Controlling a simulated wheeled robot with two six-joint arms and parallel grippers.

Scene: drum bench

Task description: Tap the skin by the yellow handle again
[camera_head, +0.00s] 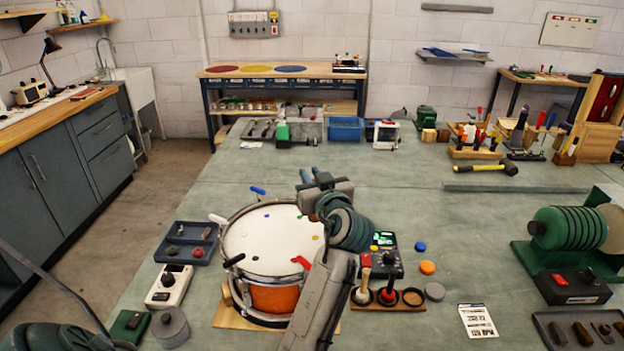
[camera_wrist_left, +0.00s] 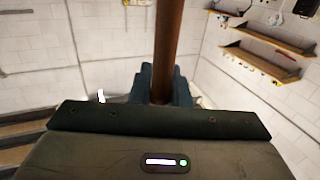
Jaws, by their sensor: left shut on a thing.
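A drum with a white skin (camera_head: 262,245) and an orange shell (camera_head: 272,299) stands on a wooden base. Around its rim are a blue handle (camera_head: 258,190), a white handle (camera_head: 218,219), a black handle (camera_head: 235,260) and a red handle (camera_head: 301,262). I cannot make out a yellow handle; my arm covers the drum's right side. The shaft's tip is not visible.
Right of the drum, a wooden rack (camera_head: 388,304) holds two upright tools and has an empty ring. A dark box with a green screen (camera_head: 383,240) stands behind it. A tray (camera_head: 188,241) and a white device (camera_head: 169,287) lie left.

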